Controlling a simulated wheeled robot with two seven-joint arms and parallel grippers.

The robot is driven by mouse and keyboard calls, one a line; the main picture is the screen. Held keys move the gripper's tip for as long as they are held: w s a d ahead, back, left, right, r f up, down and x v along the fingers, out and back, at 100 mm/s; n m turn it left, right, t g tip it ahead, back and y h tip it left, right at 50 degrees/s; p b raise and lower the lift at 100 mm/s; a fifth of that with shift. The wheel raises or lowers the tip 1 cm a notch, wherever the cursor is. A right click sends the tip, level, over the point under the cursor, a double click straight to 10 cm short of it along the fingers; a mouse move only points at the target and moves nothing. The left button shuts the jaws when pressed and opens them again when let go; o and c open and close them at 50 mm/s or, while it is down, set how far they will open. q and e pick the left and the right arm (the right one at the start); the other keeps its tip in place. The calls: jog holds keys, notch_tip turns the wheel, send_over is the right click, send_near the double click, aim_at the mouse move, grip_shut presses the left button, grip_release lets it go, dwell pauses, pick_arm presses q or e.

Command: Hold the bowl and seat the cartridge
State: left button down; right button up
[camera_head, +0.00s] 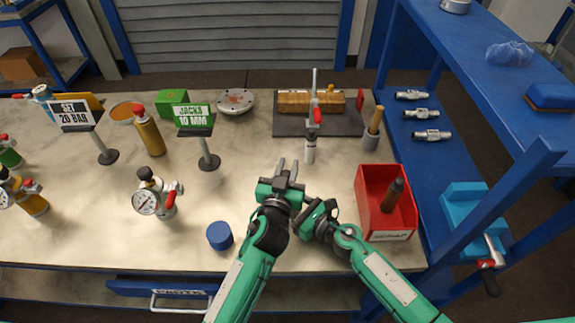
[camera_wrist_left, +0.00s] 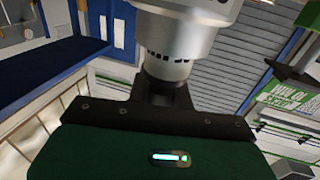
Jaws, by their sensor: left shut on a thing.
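My left gripper (camera_head: 287,170) is over the middle front of the bench, its fingers pointing away from me. In the left wrist view, a light grey cylinder (camera_wrist_left: 185,28) with dark slots fills the top centre at its dark fingers; I take this as the thing held. I cannot tell whether it is the bowl. My right gripper (camera_head: 308,204) is close beside the left one, on its right; its jaws are too small and hidden to read. A dark brown cylindrical piece (camera_head: 393,194) stands in the red bin (camera_head: 384,236); I cannot tell whether it is the cartridge.
A gauge vessel (camera_head: 148,200) and a blue cylinder (camera_head: 220,236) stand left. A dark tray (camera_head: 290,126) with a wooden block lies behind. A blue shelf (camera_head: 470,50) borders the right.

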pick_arm(q)
jog(key=c, duration=1.2)
grip_release()
jog(key=shift+o, duration=0.2)
jog(key=v, duration=1)
pick_arm(e)
jog(key=o, duration=1)
jog(key=shift+c, duration=0.2)
